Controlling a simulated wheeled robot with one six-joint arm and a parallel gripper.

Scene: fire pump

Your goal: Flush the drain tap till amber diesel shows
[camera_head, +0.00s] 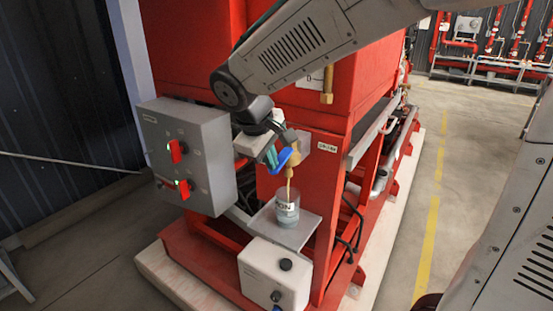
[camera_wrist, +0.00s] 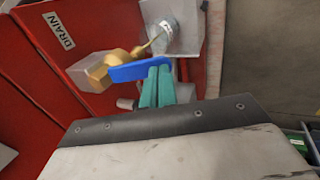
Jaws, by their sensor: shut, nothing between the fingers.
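The brass drain tap (camera_head: 293,158) sticks out of the red tank's side, and its blue lever (camera_head: 284,158) shows beside it. In the wrist view the blue lever (camera_wrist: 140,71) lies across in front of the brass tap body (camera_wrist: 104,70). A thin yellowish stream (camera_head: 289,188) runs from the tap into a clear jar (camera_head: 287,212) below. The jar looks grey-blue; the colour of its contents is hard to tell. My gripper (camera_wrist: 158,70) has teal fingers shut together, empty, with tips right at the lever; whether they touch it is unclear.
The jar stands on a grey metal shelf (camera_head: 306,233). A grey control box (camera_head: 187,158) with red switches is close on the left. A white box (camera_head: 274,278) sits below the shelf. A "DRAIN" label (camera_wrist: 59,31) marks the red panel. Open floor lies right.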

